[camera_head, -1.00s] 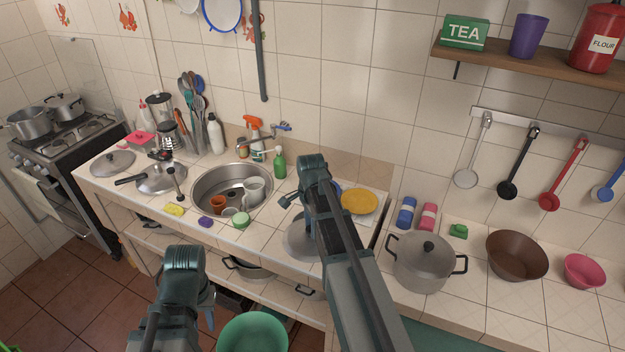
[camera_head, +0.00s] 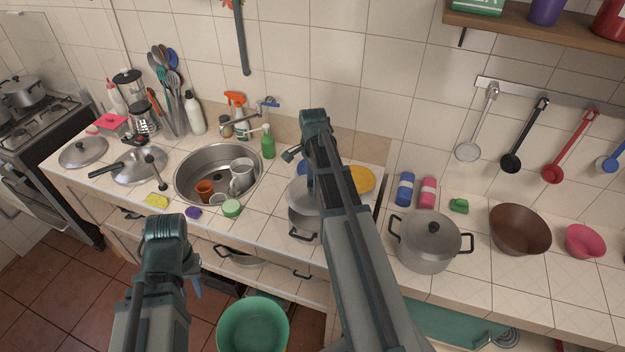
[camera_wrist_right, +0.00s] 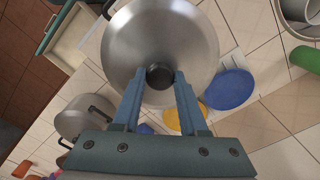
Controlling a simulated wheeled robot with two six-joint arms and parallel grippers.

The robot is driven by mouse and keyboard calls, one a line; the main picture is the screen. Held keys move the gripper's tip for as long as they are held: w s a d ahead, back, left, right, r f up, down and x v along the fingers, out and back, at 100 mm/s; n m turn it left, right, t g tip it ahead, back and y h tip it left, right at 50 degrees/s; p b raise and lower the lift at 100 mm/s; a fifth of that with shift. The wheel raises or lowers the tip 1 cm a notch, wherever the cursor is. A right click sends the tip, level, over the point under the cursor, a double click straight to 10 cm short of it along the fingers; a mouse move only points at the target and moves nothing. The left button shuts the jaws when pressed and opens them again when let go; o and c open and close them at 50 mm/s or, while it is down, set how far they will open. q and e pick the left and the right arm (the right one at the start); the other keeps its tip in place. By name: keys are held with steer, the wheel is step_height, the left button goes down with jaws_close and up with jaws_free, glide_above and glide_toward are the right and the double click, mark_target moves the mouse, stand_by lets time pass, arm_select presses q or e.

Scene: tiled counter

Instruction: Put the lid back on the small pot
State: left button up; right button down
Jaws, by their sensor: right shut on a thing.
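A grey metal lid (camera_wrist_right: 160,35) fills the upper middle of the right wrist view. Its dark knob (camera_wrist_right: 160,76) is between the fingertips of my right gripper (camera_wrist_right: 158,82), which is shut on it. In the head view the lid (camera_head: 298,192) is at the top of the small pot (camera_head: 304,226), largely behind my right arm. I cannot tell whether the lid rests on the rim or hovers just above it. One dark pot handle shows in front. My left gripper (camera_head: 194,284) hangs low in front of the counter, away from the pot; its jaw opening is hidden.
A larger lidded pot (camera_head: 428,242) and a brown bowl (camera_head: 519,230) stand to the right. A yellow plate (camera_head: 362,181) and a blue plate (camera_wrist_right: 229,89) lie behind the small pot. The sink (camera_head: 190,181) is to its left. A green tub (camera_head: 252,325) is below.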

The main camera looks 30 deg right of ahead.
mark_target(313, 193)
steer(key=shift+f+b, duration=2.65)
steer(key=shift+f, duration=0.2)
steer(key=shift+f, duration=0.15)
jaws_free()
stand_by(0.4)
steer(key=shift+r+p, duration=3.4)
steer(key=shift+r, duration=0.15)
steer(key=shift+c, duration=0.2)
